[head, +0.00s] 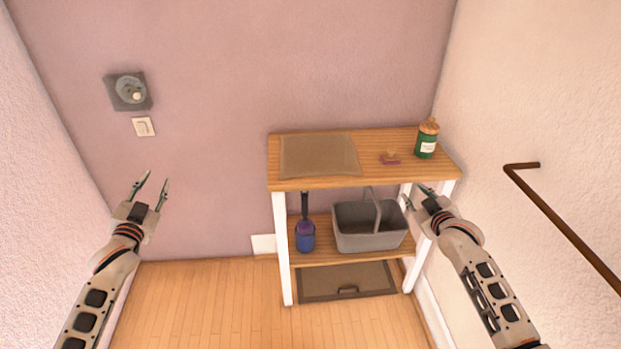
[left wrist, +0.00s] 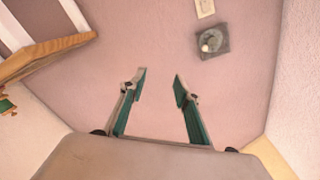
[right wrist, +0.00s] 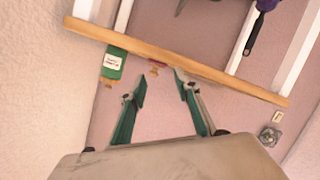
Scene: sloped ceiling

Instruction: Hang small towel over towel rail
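A flat brown cloth-like piece (head: 320,155), likely the small towel, lies on the left part of the wooden shelf top. A dark rail (head: 565,224) is fixed on the right wall, with nothing hanging on its visible part; its near end is cut off by the frame edge. My left gripper (head: 157,177) is open and empty, left of the shelf and apart from it. My right gripper (head: 416,194) is open and empty, near the shelf's front right corner. The fingers stand apart in the left wrist view (left wrist: 160,72) and right wrist view (right wrist: 157,74).
The white-legged shelf (head: 380,178) also bears a green jar (head: 426,142) and a small reddish item (head: 390,158). A brown panel (head: 345,282) lies underneath. The floor (head: 200,300) at left is clear.

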